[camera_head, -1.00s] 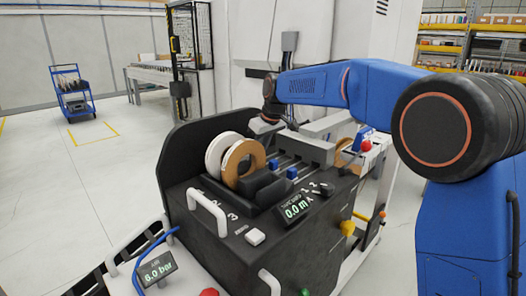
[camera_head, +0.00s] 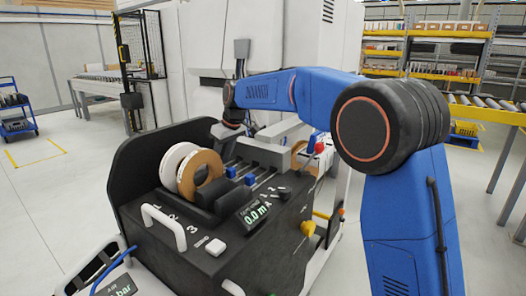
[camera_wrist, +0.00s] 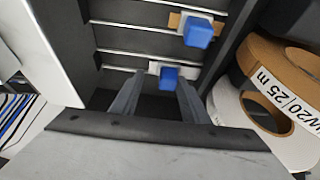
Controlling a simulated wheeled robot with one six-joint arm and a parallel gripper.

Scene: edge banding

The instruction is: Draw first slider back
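Two small blue slider knobs sit on the slotted top of the black machine; the head view shows one nearer the reels (camera_head: 230,172) and one farther right (camera_head: 249,179). In the wrist view, one blue knob (camera_wrist: 168,76) with a white piece behind it is between and just beyond the fingertips of my gripper (camera_wrist: 162,84). The other blue knob (camera_wrist: 198,33), with a tan piece behind it, is farther up and right. My gripper is open, with a finger on each side and nothing seen held. Contact with the knob cannot be told. In the head view the fingers are hidden.
A white reel (camera_head: 172,160) and a brown reel (camera_head: 203,178) stand close beside the knobs. The black side panel (camera_head: 135,165), a white handle (camera_head: 163,225) and a display reading 0.0 m (camera_head: 256,216) surround the slotted top. A conveyor (camera_head: 487,108) stands at the right.

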